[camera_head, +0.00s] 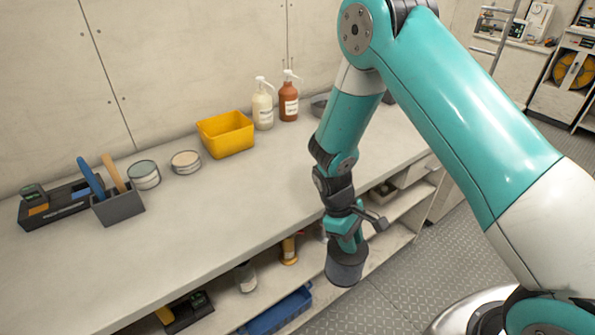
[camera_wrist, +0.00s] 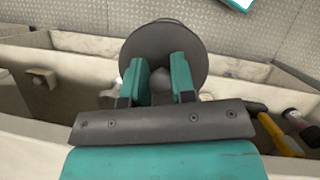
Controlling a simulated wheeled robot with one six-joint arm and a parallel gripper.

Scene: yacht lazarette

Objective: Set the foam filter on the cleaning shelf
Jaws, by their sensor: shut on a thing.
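The foam filter (camera_head: 345,268) appears as a dark grey round piece hanging below my gripper (camera_head: 345,240) in the head view, in front of the bench edge. In the wrist view the foam filter (camera_wrist: 165,38) is a wide dark disc, and my gripper (camera_wrist: 160,78) is shut on a small knob at its middle. Which surface is the cleaning shelf is not marked; the open lower shelf (camera_head: 222,300) under the worktop (camera_head: 225,200) holds several items. The underside of the filter is hidden.
On the worktop stand a yellow bin (camera_head: 226,135), a white pump bottle (camera_head: 263,105), a brown pump bottle (camera_head: 288,98), two tins and a grey brush holder (camera_head: 118,206). A blue tray (camera_head: 275,312) and a bottle (camera_head: 246,278) occupy the lower shelf. The worktop's front middle is clear.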

